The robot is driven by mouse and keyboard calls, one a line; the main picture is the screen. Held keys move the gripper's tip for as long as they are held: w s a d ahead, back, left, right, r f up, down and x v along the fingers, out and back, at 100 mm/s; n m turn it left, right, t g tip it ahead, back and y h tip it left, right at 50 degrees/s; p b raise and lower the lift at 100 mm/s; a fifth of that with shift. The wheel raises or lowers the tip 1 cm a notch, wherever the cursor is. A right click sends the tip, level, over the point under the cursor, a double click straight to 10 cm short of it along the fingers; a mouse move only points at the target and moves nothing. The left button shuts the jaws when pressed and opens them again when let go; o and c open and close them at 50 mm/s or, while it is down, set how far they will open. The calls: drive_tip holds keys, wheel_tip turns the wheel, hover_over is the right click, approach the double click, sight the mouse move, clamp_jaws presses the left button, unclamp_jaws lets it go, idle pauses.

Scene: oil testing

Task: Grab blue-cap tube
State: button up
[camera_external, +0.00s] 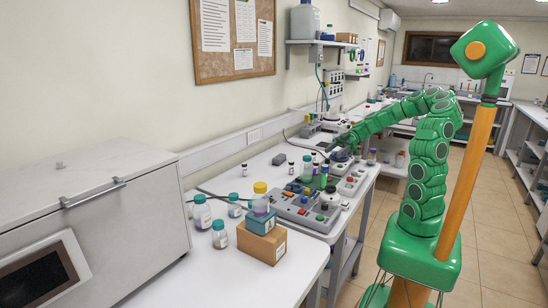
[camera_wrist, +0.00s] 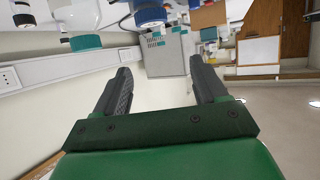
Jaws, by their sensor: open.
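My gripper (camera_external: 330,152) reaches over the bench at the far end of my green arm in the external view. In the wrist view my gripper (camera_wrist: 160,65) has its two dark fingers spread wide, with nothing between them. The wrist picture appears upside down. A blue-capped container (camera_wrist: 150,16) shows there at the top, beyond the fingertips and apart from them. A larger teal-capped bottle (camera_wrist: 84,40) is to its left. In the external view, I cannot tell which small container is the blue-cap tube.
Grey control boxes (camera_external: 310,212) with coloured knobs crowd the bench under my arm. Teal-capped bottles (camera_external: 219,238) and a cardboard box (camera_external: 262,243) stand on the near bench. A large grey-white machine (camera_external: 100,200) stands at left. The tiled floor (camera_external: 500,240) at right is clear.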

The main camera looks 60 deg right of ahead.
approach(322, 170)
drive_tip(key=a+f, duration=0.1)
drive_tip(key=a, duration=0.1)
drive_tip(key=shift+x, duration=4.1)
drive_tip(key=shift+w+d+f, duration=0.2)
drive_tip(key=c, duration=1.1)
